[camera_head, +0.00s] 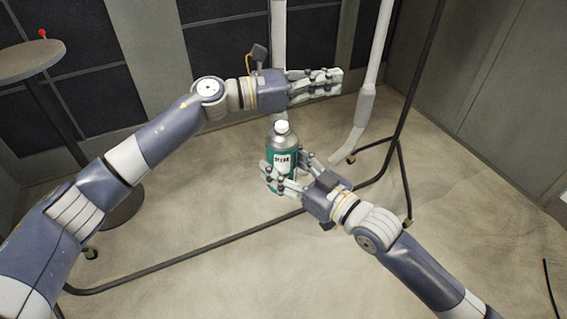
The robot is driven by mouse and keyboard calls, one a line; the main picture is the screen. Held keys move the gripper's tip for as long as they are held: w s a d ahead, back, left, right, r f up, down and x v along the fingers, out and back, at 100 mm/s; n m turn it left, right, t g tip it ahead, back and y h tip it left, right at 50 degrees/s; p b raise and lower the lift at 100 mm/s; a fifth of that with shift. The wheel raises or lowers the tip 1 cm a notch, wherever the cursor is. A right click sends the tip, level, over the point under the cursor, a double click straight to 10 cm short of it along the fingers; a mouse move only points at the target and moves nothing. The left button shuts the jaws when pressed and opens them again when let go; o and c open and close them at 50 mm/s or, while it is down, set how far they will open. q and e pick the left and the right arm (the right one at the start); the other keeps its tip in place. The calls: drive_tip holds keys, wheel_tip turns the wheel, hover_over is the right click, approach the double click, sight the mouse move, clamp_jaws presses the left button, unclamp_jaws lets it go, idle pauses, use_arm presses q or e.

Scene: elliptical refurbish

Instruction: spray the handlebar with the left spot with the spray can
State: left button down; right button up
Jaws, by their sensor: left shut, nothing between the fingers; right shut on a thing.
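The spray can (281,147), a teal and grey bottle with a white cap, stands upright in my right gripper (284,174). The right gripper's fingers are shut around its lower part. My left gripper (332,83) is shut and empty, above and slightly right of the can's cap. Two white tubes, which look like the handlebars, hang upright: a left tube (278,35) and a right tube (376,55). The left tube passes behind my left gripper, and its lower part is mostly hidden. The right tube thickens and bends near its lower end. I cannot make out a spot on either.
A black stand (402,105) rises right of the tubes, with its long base bar (190,256) across the floor. A round table (28,60) with a small red object (42,33) stands at the far left. Dark panels line the back wall. The foreground floor is mostly clear.

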use_arm(q)
drive_tip(key=s+d+r+m+g+y, duration=0.25)
drive_tip(key=s+m+g+y, duration=0.25)
drive_tip(key=s+m+y, duration=0.7)
drive_tip(key=w+a+r+m+t+y, duration=0.2)
drive_tip(key=a+m+y, duration=0.1)
drive_tip(key=a+m, duration=0.25)
drive_tip(key=w+a+r+m+t+y, duration=0.1)
drive_tip(key=a+r+m+t+y, duration=0.1)
drive_tip(key=a+m+y, duration=0.3)
drive_tip(key=shift+a+f+n+h, duration=0.2)
drive_tip(key=shift+f+h, duration=0.2)
drive_tip(key=shift+f, duration=0.55)
drive_tip(key=shift+a+f+n+h, duration=0.1)
drive_tip(key=shift+a+f+h, duration=0.25)
drive_tip(key=shift+f, duration=0.6)
drive_tip(key=shift+a+f+n+h, duration=0.15)
drive_tip(key=shift+f+h, duration=0.3)
drive_tip(key=shift+f, duration=0.5)
drive_tip(key=shift+f, duration=0.3)
